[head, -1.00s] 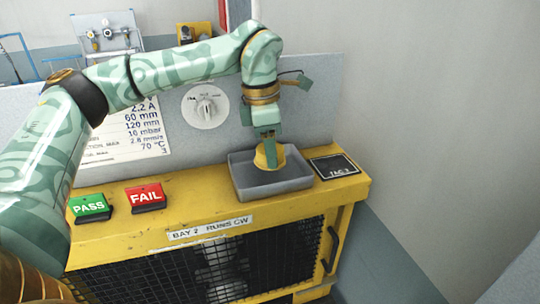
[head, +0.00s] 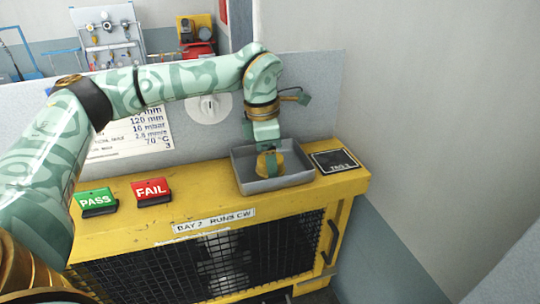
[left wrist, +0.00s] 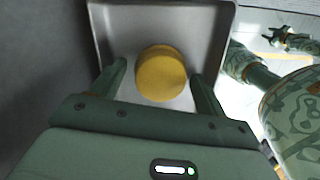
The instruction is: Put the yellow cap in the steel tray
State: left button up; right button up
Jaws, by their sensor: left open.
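The yellow cap (head: 284,164) is inside the steel tray (head: 275,186), on the right part of the yellow bench top. My left gripper (head: 268,170) reaches down into the tray at the cap, and a finger hides part of the cap. In the left wrist view the cap (left wrist: 161,73) shows between the two spread fingers of the left gripper (left wrist: 158,75), with gaps on both sides. The tray (left wrist: 160,18) surrounds it there. What looks like my right gripper (left wrist: 275,38) is small at the upper right; its jaws are unclear.
A black tag plate (head: 334,161) lies just right of the tray. The green PASS (head: 97,201) and red FAIL (head: 151,191) blocks stand to the left. A grey panel with a dial (head: 208,107) rises behind the tray. Bench top between FAIL and the tray is clear.

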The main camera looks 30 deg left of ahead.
aim_at(263, 158)
pick_arm(q)
notch_tip(263, 158, up, 12)
jog(key=s+a, duration=0.1)
dwell(0.5)
